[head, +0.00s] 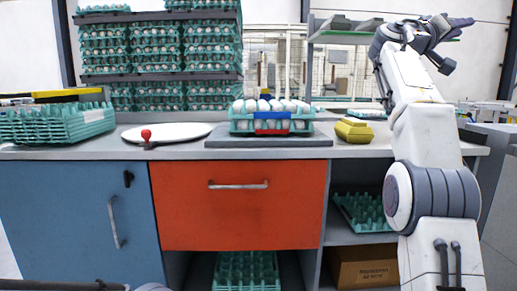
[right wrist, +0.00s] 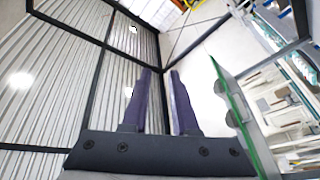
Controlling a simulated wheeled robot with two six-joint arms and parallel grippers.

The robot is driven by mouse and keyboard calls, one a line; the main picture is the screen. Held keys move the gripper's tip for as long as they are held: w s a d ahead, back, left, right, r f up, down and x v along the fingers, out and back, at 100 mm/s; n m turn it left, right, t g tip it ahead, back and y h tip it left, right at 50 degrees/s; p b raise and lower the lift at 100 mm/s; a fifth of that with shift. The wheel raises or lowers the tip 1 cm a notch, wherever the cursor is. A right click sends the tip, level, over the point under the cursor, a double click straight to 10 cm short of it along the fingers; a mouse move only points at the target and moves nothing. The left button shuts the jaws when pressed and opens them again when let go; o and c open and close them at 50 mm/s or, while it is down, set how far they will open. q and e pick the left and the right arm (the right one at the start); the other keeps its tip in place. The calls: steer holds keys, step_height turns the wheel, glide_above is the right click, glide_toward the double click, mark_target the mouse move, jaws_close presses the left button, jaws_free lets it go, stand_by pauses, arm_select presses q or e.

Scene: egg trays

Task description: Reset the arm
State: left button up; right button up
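My right arm rises along the right side of the head view, its forearm raised above the counter. My right gripper (head: 456,42) is up in the air at the top right, well clear of the counter. In the right wrist view its two dark fingers (right wrist: 160,73) stand apart with nothing between them. Only small dark parts show at the bottom left edge of the head view; they may belong to my left arm, and its finger state cannot be made out.
A teal egg tray with white eggs (head: 270,125) sits on a grey mat (head: 220,142) on the counter. Stacked teal trays (head: 50,125), a white disc (head: 190,132) and yellow cartons (head: 354,131) stand beside it. A green-edged shelf (right wrist: 240,110) is close to the right gripper.

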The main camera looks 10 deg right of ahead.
steer(key=w+a+f+n+t+y+p, duration=0.1)
steer(key=w+a+f+n+t+y, duration=0.3)
steer(key=a+f, duration=0.35)
steer(key=w+a+f+n+t+y, duration=0.25)
steer(key=w+a+f+y, duration=0.35)
steer(key=a, duration=0.3)
steer(key=s+a+f+n+g+y, duration=0.25)
steer(key=a+f+n+y, duration=0.3)
steer(key=a+f, duration=1)
steer(key=s+a+f+n+g+y+p, duration=0.2)
steer(key=s+a+f+g+y, duration=0.2)
steer(key=s+a+f, duration=1.05)
steer(key=s+f+n+g+y, duration=0.15)
steer(key=s+f, duration=0.25)
steer(key=s, duration=0.4)
steer(key=s+f+g, duration=0.2)
steer(key=s+f, duration=0.1)
steer(key=s, duration=0.5)
steer(key=s+f+g, duration=0.2)
steer(key=s+f, duration=0.2)
steer(key=s, duration=0.4)
step_height(320, 180, up, 38)
steer(key=p, duration=3.8)
steer(key=shift+a+r, duration=0.2)
steer(key=shift+t, duration=0.25)
